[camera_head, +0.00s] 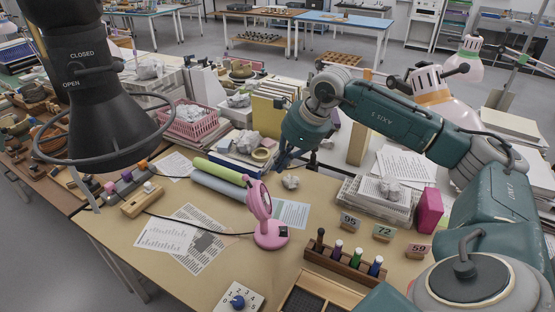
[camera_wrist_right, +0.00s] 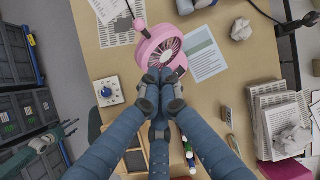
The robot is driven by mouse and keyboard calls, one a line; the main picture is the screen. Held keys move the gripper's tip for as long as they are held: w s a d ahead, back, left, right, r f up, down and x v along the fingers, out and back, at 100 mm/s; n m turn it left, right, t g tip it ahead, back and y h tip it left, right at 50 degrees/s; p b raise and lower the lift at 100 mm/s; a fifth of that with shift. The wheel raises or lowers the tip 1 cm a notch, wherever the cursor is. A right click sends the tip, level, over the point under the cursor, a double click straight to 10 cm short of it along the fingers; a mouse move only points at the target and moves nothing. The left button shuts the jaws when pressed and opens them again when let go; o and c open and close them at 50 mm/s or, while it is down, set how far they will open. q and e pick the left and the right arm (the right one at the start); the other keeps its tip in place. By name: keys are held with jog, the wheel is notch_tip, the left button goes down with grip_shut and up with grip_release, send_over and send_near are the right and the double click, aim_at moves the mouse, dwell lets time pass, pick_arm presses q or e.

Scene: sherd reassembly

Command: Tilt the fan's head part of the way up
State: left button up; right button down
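The small pink fan (camera_head: 270,235) stands on the tan table in the head view. Its round head (camera_head: 260,199) is roughly upright. In the right wrist view its caged head (camera_wrist_right: 163,48) lies just beyond my fingertips. My right gripper (camera_head: 283,162) hangs behind and above the fan in the head view. In the right wrist view its fingers come together at the tips (camera_wrist_right: 161,82), with nothing visible held between them. They overlap the fan's near edge there; I cannot tell whether they touch it. A teal and dark part of mine at the wrist view's left may be my left gripper.
Green and grey rolls (camera_head: 218,180) lie behind the fan. Printed sheets (camera_head: 184,238) lie left of it. A rack of bottles (camera_head: 343,262), number cards (camera_head: 349,221) and a dial box (camera_head: 237,299) stand nearer. A black hood (camera_head: 95,110) hangs at the left.

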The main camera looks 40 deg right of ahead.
jog(key=p, duration=0.2)
send_near(254, 188)
notch_tip(254, 188, down, 3)
jog(key=d, duration=0.2)
jog(key=shift+w+a+f+p, duration=0.3)
jog(key=shift+w+a+p, duration=0.15)
jog(key=shift+w+p, duration=0.1)
jog(key=shift+w+a+f+p, duration=0.3)
jog(key=shift+w+a+p, duration=0.15)
jog(key=shift+w, duration=0.1)
jog(key=shift+w+a+f, duration=0.2)
jog(key=shift+w+f, duration=0.1)
jog(key=shift+w, duration=0.1)
jog(key=shift+w+a+f+b, duration=0.25)
jog(key=shift+w+a+b, duration=0.1)
jog(key=shift+a+b, duration=0.25)
jog(key=shift+w+a+r, duration=0.1)
jog(key=shift+w+a, duration=0.05)
jog(key=shift+w, duration=0.05)
jog(key=shift+r, duration=0.1)
